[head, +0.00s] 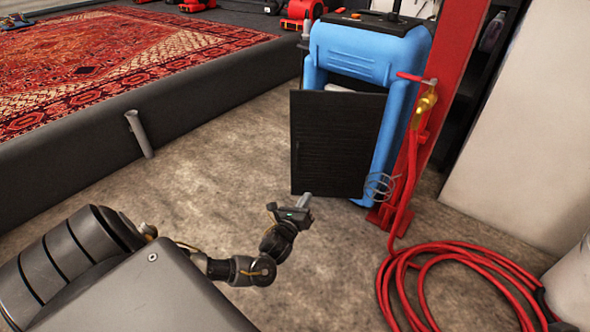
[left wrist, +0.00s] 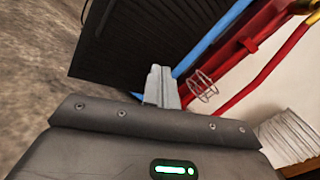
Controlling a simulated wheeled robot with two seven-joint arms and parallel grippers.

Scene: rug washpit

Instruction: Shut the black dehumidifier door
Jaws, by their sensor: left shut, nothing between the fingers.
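The black dehumidifier door (head: 337,143) is a ribbed panel standing ajar in front of the blue dehumidifier (head: 368,52). A gap shows along its top edge, where a pale inside part is visible. My left gripper (head: 305,200) is shut and empty, just below the door's lower edge in the head view. In the left wrist view the door (left wrist: 125,40) fills the upper middle, and the shut fingers (left wrist: 161,85) overlap its lower right part. I cannot tell whether they touch it. My right gripper is not in view.
A red post (head: 440,110) with a brass tap (head: 425,103) stands right of the dehumidifier. A red hose (head: 400,285) lies coiled on the floor at right. A dark raised edge (head: 90,165) borders the patterned rug (head: 100,65) at left.

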